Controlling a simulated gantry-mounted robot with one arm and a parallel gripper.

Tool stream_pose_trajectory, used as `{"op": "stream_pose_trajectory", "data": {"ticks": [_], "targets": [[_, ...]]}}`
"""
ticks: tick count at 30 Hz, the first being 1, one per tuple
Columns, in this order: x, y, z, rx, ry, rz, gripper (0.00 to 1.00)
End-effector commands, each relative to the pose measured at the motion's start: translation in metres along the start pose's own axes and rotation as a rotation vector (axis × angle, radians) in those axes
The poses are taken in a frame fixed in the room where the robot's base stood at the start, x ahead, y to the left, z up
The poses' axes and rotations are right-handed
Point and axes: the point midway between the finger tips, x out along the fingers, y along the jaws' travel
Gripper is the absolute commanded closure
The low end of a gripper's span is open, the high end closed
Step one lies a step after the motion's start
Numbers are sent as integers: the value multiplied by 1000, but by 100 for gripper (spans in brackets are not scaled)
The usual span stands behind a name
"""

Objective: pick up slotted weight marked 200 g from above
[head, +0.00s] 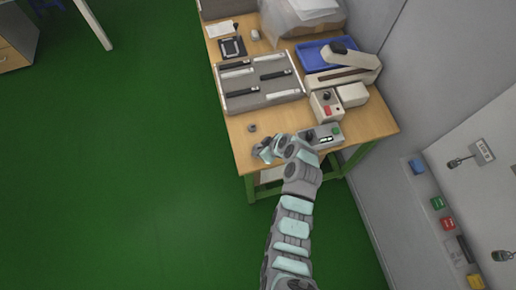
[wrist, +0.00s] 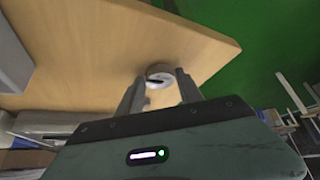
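A small round grey piece (head: 252,128) lies on the wooden table near its left edge in the head view. Its marking is too small to read. My gripper (head: 262,151) is low over the front left of the table, just nearer than this piece. In the wrist view my gripper (wrist: 161,78) has its two fingers spread apart. A round pale piece with a dark mark, like a slotted weight (wrist: 158,76), shows between and beyond the fingertips. I cannot tell whether it is the same piece, or read 200 g on it. No grip on it is visible.
A grey tray of long tools (head: 259,98) lies behind on the table (head: 223,60). A device with a green button (head: 322,137) stands close to the right of my gripper. A box with a red button (head: 326,105) and a blue tray (head: 312,53) stand farther back.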

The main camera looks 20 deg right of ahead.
Motion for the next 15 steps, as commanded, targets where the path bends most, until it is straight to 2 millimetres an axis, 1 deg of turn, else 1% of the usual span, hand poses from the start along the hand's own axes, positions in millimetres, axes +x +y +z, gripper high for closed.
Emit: {"op": "stream_pose_trajectory", "data": {"ticks": [1, 2, 15], "targets": [[0, 0, 0, 0, 0, 0, 62], [0, 0, 0, 0, 0, 0, 64], [0, 0, 0, 0, 0, 0, 100]]}}
